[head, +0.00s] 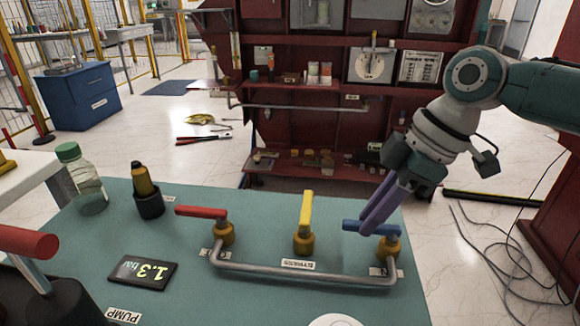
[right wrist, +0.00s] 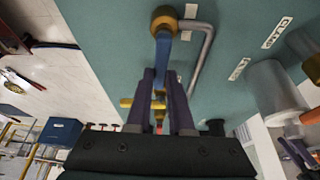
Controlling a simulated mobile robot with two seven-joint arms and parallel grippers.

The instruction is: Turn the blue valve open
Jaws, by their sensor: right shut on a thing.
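The blue valve (head: 387,236) is at the right end of the grey pipe on the teal table. Its blue handle (head: 354,226) points left, level, across the pipe's right upright. My right gripper (head: 370,226) comes down from the upper right and is shut on the blue handle, with its purple fingers either side of it. In the right wrist view the blue handle (right wrist: 164,47) runs from the brass valve body (right wrist: 164,18) down between the two fingers (right wrist: 160,97). My left gripper is not in view.
A yellow-handled valve (head: 306,207) stands close left of the blue one, and a red-handled valve (head: 200,212) farther left. A display reading 1.3 bar (head: 143,270), a bottle (head: 82,180) and a red pump handle (head: 25,241) are at left. A red shelf unit (head: 310,120) stands behind.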

